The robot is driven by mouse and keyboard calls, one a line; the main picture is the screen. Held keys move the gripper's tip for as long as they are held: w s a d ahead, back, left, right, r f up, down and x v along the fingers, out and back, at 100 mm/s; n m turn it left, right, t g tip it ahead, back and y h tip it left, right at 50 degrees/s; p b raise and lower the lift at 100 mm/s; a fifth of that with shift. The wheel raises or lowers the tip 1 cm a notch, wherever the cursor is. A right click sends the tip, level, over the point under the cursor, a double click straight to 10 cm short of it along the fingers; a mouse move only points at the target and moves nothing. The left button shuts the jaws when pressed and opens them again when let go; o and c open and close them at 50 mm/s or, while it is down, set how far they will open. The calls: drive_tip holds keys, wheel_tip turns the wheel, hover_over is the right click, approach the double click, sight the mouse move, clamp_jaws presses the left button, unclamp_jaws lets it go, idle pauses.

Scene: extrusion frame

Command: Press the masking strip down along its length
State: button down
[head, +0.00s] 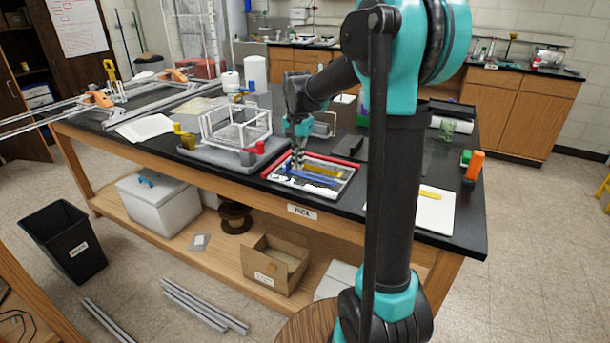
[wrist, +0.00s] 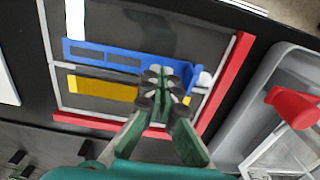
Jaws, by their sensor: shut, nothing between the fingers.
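A shallow panel with red edging (wrist: 228,85) lies on the black bench. A long blue strip (wrist: 105,53) and a shorter yellow strip (wrist: 100,88) lie across it, with a thin grey bar between them. In the head view the blue strip (head: 312,181) and the yellow strip (head: 322,170) show in the panel. I cannot tell for sure which strip is the masking strip. My gripper (wrist: 158,84) is shut and empty, with its fingertips over the right part of the blue and yellow strips. Contact cannot be told. The fingers hide part of both strips.
A grey tray (head: 205,155) with a clear box frame (head: 237,130) and red clamp (head: 253,153) stands beside the panel. A white sheet (head: 434,210) and an orange-and-green item (head: 472,166) lie at the right. My arm hides part of the bench.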

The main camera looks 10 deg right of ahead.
drive_tip(key=shift+f, duration=0.95)
idle(1.0)
drive_tip(key=shift+r, duration=0.1)
drive_tip(key=shift+r, duration=0.8)
